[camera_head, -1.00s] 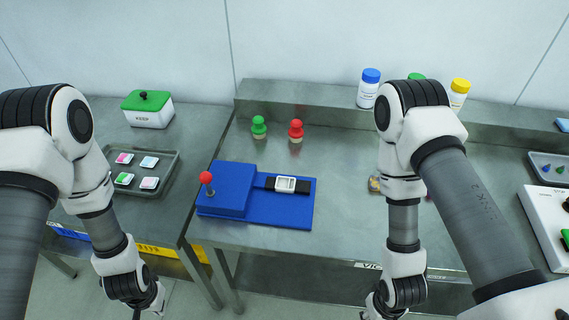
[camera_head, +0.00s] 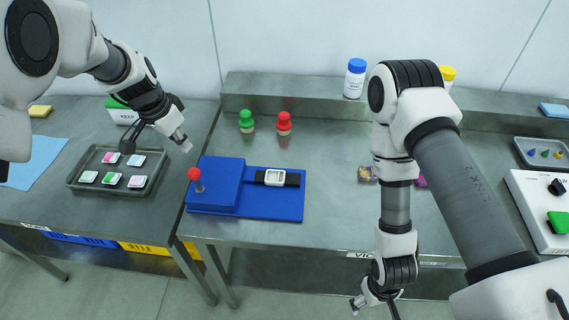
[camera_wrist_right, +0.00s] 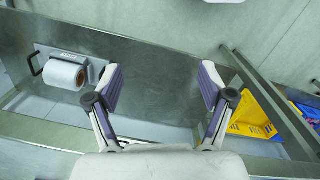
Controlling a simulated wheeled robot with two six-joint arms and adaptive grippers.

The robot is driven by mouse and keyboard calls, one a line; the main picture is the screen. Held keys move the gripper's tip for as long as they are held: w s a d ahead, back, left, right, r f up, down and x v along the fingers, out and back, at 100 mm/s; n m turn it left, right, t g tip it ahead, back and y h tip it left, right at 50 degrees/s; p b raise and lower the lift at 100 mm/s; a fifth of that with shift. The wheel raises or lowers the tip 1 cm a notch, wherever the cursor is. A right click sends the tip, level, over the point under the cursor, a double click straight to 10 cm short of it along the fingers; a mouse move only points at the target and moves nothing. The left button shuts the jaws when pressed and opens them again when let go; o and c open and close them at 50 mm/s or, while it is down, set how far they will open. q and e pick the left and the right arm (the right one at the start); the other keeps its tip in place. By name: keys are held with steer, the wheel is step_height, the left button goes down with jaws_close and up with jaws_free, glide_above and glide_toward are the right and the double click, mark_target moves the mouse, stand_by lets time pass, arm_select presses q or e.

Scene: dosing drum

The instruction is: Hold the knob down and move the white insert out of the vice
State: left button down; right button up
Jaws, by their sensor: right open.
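The blue vice (camera_head: 270,206) sits on the metal bench. Its red ball knob (camera_head: 194,174) stands on a short stem at the left end, upright. The white insert (camera_head: 274,169) lies between the black jaws (camera_head: 292,179) on the vice's right part. My left gripper (camera_head: 157,148) is raised behind and left of the knob, near the grey tray; its fingers look spread and empty, apart from the knob. My right gripper (camera_head: 376,308) is low in front of the bench's front edge, right of the vice. The right wrist view shows its fingers (camera_wrist_right: 160,85) open and empty.
A green peg (camera_head: 246,122) and a red peg (camera_head: 284,124) stand behind the vice. A grey tray (camera_head: 72,184) with several coloured pieces is on the left table. Bottles, including a blue-capped one (camera_head: 355,80), stand on the back ledge.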

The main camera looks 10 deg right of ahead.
mark_target(279, 178)
steer(key=w+a+r+n+g+y, duration=0.2)
steer(key=w+r+n+y, duration=0.1)
steer(key=w+r, duration=0.4)
steer(key=w+r+n, duration=0.1)
steer(key=w+n, duration=0.1)
steer(key=w, duration=0.3)
steer(key=w+a+r+n+t, duration=0.1)
steer(key=w, duration=0.5)
steer(key=w+a+r+n+t, duration=0.1)
steer(key=w+n, duration=0.1)
steer(key=w, duration=0.3)
steer(key=shift+w+a+r+n+y, duration=0.25)
steer(key=shift+n+y, duration=0.05)
steer(key=w+a+r+n+t+y, duration=0.1)
steer(key=w+a+r+n, duration=0.25)
steer(key=w, duration=0.25)
steer(key=w+a+r+n+t, duration=0.1)
steer(key=w+a+r+n, duration=0.1)
steer(key=w+r, duration=0.35)
steer(key=x, duration=0.4)
steer(key=w+x, duration=0.1)
steer(key=x, duration=0.8)
steer(key=shift+w+d, duration=0.2)
steer(key=shift+d, duration=0.25)
steer(key=c, duration=1.2)
